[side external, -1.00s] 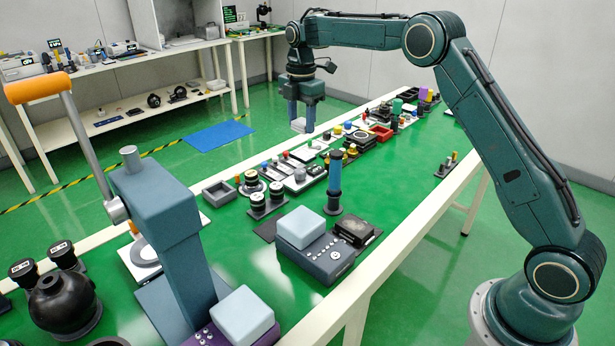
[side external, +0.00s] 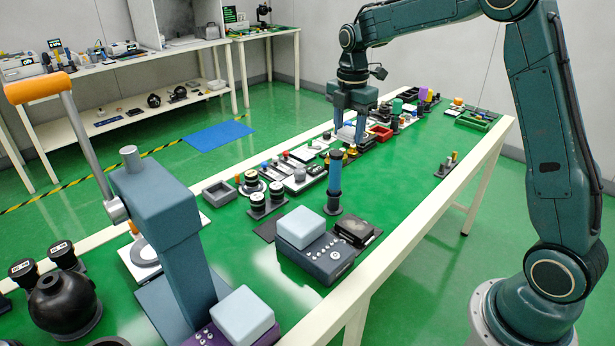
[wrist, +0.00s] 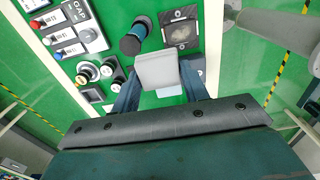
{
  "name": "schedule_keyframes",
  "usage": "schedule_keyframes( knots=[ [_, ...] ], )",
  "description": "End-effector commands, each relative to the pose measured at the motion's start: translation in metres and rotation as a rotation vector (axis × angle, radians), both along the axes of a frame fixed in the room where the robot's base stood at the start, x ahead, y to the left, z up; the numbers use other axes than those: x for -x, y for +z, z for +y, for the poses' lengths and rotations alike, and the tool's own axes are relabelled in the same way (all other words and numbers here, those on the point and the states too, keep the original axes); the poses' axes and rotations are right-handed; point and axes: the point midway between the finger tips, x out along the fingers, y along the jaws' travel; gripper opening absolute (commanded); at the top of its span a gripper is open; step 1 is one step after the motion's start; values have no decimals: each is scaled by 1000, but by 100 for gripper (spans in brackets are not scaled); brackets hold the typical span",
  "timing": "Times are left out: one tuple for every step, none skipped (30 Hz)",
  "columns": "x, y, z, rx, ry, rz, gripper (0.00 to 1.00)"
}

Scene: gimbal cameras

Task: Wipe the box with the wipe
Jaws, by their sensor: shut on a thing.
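My gripper (side external: 350,130) is shut on a pale grey-white block, probably the wipe (wrist: 158,70), and holds it above the far middle part of the green bench. In the side view the wipe is partly hidden by the fingers. The box is probably the flat dark case (side external: 354,230) with a brownish smudged patch on top, near the front edge of the bench. It also shows in the wrist view (wrist: 180,27), beyond the held block. My gripper is well apart from it.
A tall blue cylinder (side external: 334,182) stands just behind the dark case. A grey button unit (side external: 318,259) with a pale block on top stands left of it. Small devices crowd the back of the bench.

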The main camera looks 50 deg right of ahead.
Motion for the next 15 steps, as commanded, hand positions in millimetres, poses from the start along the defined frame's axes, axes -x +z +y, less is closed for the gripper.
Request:
schedule_keyframes(
  knots=[
    [8,0,-1,0,-1,1,26],
    [12,0,-1,0,-1,0,26],
    [16,-1,-2,0,-1,0,26],
    [19,-1,-2,0,-1,0,26],
    [23,-1,-3,0,-1,0,26],
    [27,-2,-3,0,-1,0,26],
    [29,-2,-4,0,-1,0,26],
    [32,-3,-4,0,-1,1,26],
    [36,-3,-4,0,-1,0,26],
    [38,-3,-4,0,-1,0,26],
    [41,-3,-4,0,-1,0,26],
    [45,-4,-4,0,0,0,26],
    [47,-4,-5,0,0,1,26],
    [50,-5,-5,0,0,1,26],
    [51,-9,-5,-1,0,2,26]
  ],
)
